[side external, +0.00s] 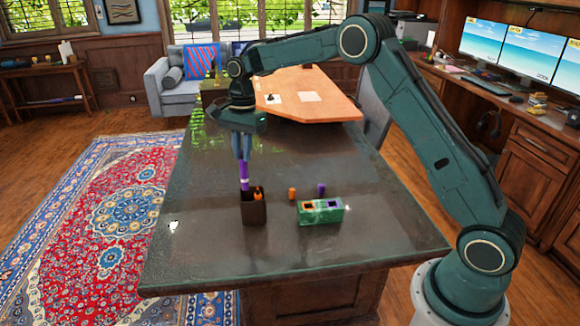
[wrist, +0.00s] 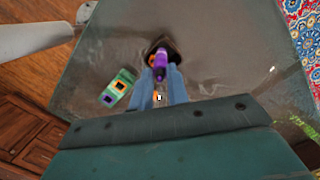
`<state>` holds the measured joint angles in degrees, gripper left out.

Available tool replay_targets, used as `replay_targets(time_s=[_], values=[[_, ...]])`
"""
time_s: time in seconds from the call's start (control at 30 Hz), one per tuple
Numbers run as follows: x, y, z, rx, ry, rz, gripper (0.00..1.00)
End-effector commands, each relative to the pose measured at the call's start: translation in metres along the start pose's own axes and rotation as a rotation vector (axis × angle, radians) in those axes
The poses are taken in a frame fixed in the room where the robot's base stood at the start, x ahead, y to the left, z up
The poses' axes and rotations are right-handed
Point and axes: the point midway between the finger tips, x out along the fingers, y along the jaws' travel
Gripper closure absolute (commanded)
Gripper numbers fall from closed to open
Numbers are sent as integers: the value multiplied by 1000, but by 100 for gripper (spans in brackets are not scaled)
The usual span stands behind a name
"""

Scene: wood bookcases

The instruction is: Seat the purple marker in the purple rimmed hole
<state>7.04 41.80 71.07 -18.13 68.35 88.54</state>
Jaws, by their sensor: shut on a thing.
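My gripper (side external: 242,157) points down and is shut on the purple marker (side external: 244,178), which stands nearly upright. In the wrist view the purple marker (wrist: 160,60) shows between my two blue fingers (wrist: 163,72). The marker's lower end is at the mouth of the dark brown cup (side external: 254,212); I cannot tell whether it is still inside. The green block (side external: 320,216) lies to the right of the cup. It has an orange-rimmed hole (wrist: 120,86) and a purple-rimmed hole (wrist: 108,98); the purple one looks empty.
An orange marker (side external: 258,193) leans in the cup. A small orange cylinder (side external: 292,193) and a purple one (side external: 321,188) show behind the block. The dark tabletop (side external: 210,260) is clear in front and to the left.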

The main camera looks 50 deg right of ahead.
Motion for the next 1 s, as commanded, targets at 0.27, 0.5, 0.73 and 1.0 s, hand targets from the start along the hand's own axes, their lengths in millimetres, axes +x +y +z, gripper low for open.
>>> replay_targets(time_s=[0.27,0.5,0.73,1.0], values=[[4,26,38,-2,1,1,100],[8,50,74,-3,1,1,100],[12,69,102,-3,0,0,100],[15,80,118,-1,1,0,100]])
